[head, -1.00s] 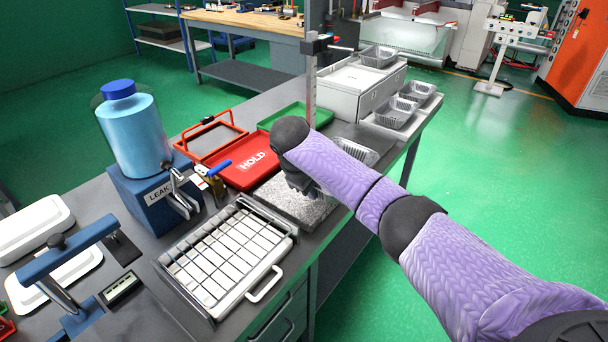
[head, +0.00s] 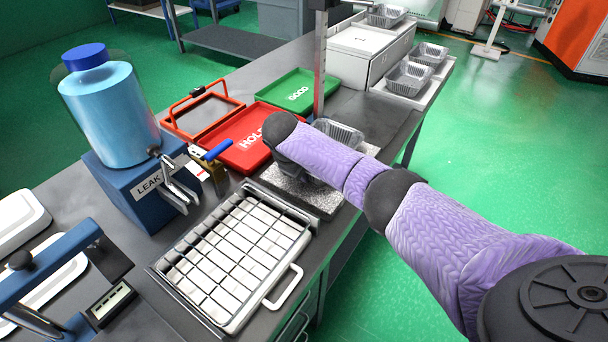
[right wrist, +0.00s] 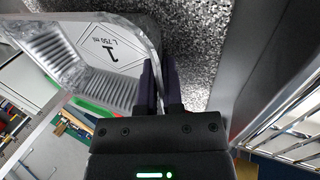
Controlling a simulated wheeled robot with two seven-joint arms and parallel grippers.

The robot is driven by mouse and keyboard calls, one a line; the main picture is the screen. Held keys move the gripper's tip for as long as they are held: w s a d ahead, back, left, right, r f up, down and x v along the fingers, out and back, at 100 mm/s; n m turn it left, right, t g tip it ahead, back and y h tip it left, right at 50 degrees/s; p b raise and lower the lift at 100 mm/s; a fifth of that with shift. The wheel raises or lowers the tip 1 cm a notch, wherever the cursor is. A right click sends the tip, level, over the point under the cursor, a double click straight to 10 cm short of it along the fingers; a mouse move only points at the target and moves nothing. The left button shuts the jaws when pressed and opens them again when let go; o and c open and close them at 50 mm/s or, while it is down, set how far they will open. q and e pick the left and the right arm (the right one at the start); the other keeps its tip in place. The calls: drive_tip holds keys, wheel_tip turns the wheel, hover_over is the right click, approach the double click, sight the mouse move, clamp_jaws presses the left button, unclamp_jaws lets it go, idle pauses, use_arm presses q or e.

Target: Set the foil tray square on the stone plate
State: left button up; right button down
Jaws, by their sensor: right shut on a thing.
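The foil tray (head: 342,132) is a clear-silver, ribbed container, partly hidden behind my right arm in the head view. In the right wrist view the tray (right wrist: 105,45) fills the upper left, with a "1" and volume mark on its base. My right gripper (right wrist: 160,95) is shut on its near rim. The speckled stone plate (head: 323,199) lies under the wrist; its surface (right wrist: 205,35) shows right of the fingers. The tray is at the plate's far side; whether it touches the plate cannot be told. My left gripper is out of view.
A wire rack over a white tray (head: 292,283) lies in front of the plate. A red HOLD tray (head: 232,152) and a green GOOD tray (head: 291,84) lie left and behind. A grey post (head: 320,65) stands behind. Spare foil trays (head: 408,78) sit at the back right.

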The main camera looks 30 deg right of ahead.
drive_tip(key=c, duration=0.8)
unclamp_jaws()
drive_tip(key=p+v, duration=0.5)
drive_tip(key=v, duration=0.7)
drive_tip(key=shift+r+p, duration=0.15)
drive_tip(key=shift+p, duration=0.15)
